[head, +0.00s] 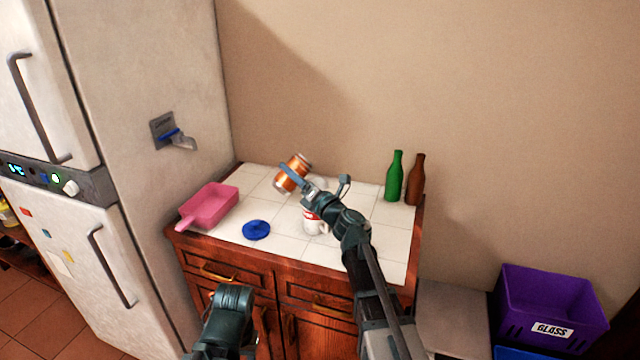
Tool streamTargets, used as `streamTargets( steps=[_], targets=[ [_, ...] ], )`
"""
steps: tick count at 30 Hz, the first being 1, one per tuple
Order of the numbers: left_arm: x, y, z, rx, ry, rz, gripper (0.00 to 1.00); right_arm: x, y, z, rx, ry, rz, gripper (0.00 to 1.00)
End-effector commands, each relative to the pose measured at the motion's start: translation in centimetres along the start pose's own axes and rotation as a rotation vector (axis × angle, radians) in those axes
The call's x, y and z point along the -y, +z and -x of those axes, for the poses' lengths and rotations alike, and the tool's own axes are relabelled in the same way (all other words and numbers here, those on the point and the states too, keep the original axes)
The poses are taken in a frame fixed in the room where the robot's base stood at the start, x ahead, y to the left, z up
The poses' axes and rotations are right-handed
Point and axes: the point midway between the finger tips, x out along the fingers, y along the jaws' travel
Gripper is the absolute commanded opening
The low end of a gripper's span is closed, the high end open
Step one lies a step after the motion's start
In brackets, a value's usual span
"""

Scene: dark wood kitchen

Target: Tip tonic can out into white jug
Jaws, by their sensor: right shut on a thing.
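My right gripper (294,177) is shut on an orange can with silver ends, the tonic can (293,165). It holds the can tilted above the counter, with the upper end leaning right and the lower end to the left. Whether anything flows from the can cannot be seen. Part of my left arm shows at the bottom, but its fingers do not.
A pink pan-like container (209,205) and a blue disc (256,230) lie on the left of the counter (276,252). A green bottle (394,178) and a brown bottle (414,182) stand at the back right. A purple crate (545,300) marked GLASS is right of the counter.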

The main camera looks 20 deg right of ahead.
Motion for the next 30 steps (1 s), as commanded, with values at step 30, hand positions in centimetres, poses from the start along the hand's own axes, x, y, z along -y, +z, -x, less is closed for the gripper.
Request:
streamTargets(
  steps=[30],
  targets=[
    [-0.3, -0.2, -3.3, 0.000, 0.000, 0.000, 0.50, 3.5, -7.7, 0.5, -0.223, 0.003, 0.826, 0.14]
  ],
)
